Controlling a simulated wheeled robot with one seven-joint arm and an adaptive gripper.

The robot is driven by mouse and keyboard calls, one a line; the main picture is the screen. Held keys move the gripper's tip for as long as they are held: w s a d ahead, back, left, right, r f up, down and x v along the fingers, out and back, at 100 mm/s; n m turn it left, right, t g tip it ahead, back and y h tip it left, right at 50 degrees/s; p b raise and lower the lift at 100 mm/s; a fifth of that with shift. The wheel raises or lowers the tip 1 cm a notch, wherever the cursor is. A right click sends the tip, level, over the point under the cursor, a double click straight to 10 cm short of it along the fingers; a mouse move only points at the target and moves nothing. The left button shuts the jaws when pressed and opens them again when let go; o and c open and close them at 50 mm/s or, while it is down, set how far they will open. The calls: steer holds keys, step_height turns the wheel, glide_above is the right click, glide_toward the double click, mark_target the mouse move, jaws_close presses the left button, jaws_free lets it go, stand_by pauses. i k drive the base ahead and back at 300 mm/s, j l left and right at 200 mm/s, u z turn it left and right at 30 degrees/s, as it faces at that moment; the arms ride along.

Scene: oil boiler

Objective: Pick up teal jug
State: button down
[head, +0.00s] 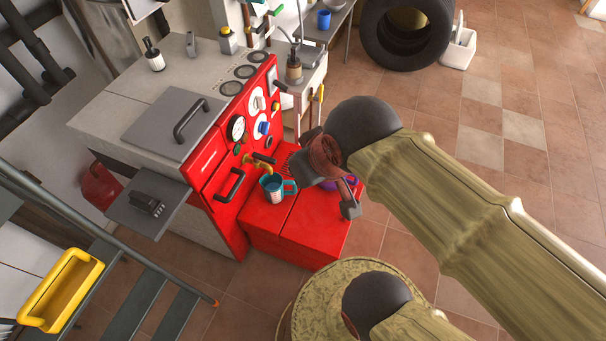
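The teal jug (272,190) stands upright on the red step at the front of the red boiler, just below a brass tap.
The red step (300,228) carries the jug. The boiler front (215,165) has dials, knobs and dark handles. A grey shelf (147,203) juts out left of it. A yellow tray (62,290) is at lower left. Tiled floor is open at right.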

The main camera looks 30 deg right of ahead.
mark_target(271, 186)
steer(key=z, duration=0.2)
steer(key=j+z, duration=0.15)
steer(key=j, duration=0.3)
steer(key=k+j+z, duration=0.1)
steer(key=j, duration=0.35)
steer(key=j+z, duration=0.15)
steer(key=j, duration=0.3)
steer(key=k+j+z, duration=0.1)
steer(key=j, duration=0.3)
steer(key=j+z, duration=0.2)
steer(key=j, duration=0.45)
steer(key=i, duration=0.25)
